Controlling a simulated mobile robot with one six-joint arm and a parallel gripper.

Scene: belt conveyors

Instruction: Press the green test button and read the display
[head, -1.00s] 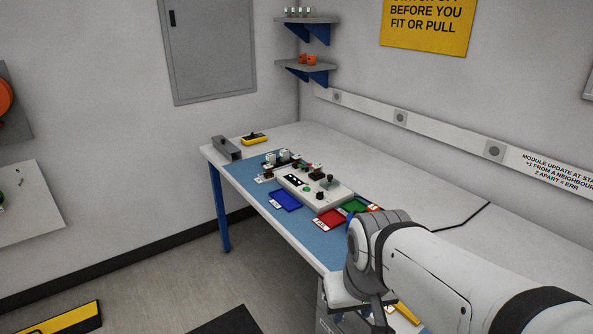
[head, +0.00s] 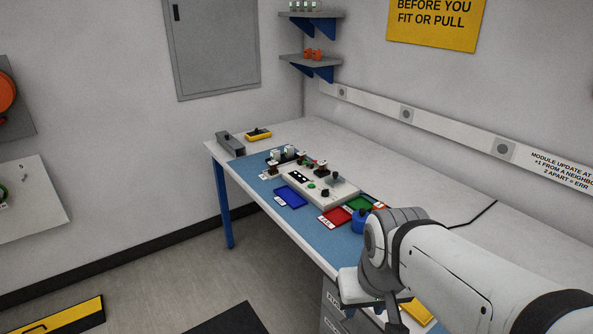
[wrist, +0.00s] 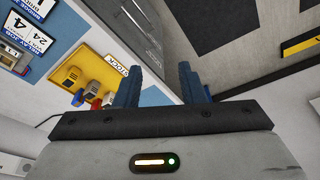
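A pale test box (head: 345,194) stands on the blue mat on the bench in the head view. A round green button (head: 311,186) sits on its top, near a small dark display panel (head: 297,177). Any reading is too small to make out. My gripper (wrist: 158,85) shows in the wrist view with two blue fingers apart and nothing between them. In the head view my arm is at the lower right, nearer than the box and well apart from it; the fingertips cannot be made out there.
A yellow stock tray (wrist: 92,66) with several modules shows in the wrist view. A grey block (head: 230,144) stands at the bench's far end. The bench's right part is mostly clear.

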